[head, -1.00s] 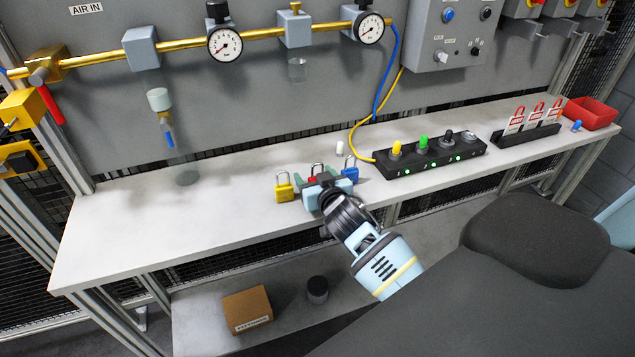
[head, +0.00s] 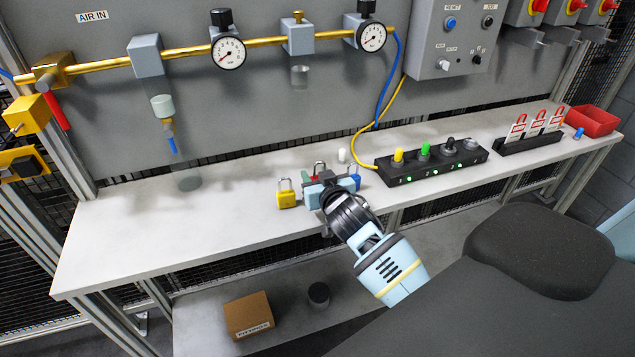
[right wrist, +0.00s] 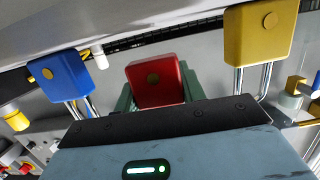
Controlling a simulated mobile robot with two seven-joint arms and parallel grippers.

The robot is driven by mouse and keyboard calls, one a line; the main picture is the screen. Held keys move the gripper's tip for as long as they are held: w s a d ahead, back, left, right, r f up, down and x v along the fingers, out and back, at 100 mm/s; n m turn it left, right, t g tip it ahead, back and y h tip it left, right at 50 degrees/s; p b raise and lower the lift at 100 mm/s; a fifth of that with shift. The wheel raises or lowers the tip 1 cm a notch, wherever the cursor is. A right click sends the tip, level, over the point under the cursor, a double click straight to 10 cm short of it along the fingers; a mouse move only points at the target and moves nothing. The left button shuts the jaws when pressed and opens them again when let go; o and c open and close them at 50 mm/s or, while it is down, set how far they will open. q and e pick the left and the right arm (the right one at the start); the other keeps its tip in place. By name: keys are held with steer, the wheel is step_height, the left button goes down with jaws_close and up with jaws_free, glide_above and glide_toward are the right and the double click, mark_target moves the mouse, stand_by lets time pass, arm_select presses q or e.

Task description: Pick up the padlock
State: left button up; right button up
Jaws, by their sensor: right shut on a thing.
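The red padlock (right wrist: 157,84) shows between the green fingers of my right gripper (head: 319,176), which is shut on its body. In the head view the gripper covers most of this padlock, and its shackle shows above the gripper. A yellow padlock (head: 287,199) stands just left of the gripper; it also shows at the right in the right wrist view (right wrist: 259,36). A blue padlock (right wrist: 60,76) is on the other side, partly hidden behind the gripper in the head view. I cannot tell whether the red padlock touches the bench. My left gripper is not in view.
The grey bench (head: 130,232) is clear at the left. A black button box (head: 433,165) stands to the right, with a yellow cable (head: 356,150) near the gripper. Farther right are a rack of red-and-white tags (head: 530,140) and a red bin (head: 594,121). A small white piece (head: 343,156) lies behind.

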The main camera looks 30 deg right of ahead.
steer(key=a+v, duration=0.1)
steer(key=v, duration=0.7)
steer(key=a+b+v, duration=0.1)
steer(key=a+v, duration=0.1)
steer(key=v, duration=0.6)
steer(key=shift+w+a, duration=0.25)
steer(key=shift+w, duration=0.25)
steer(key=shift+f, duration=0.1)
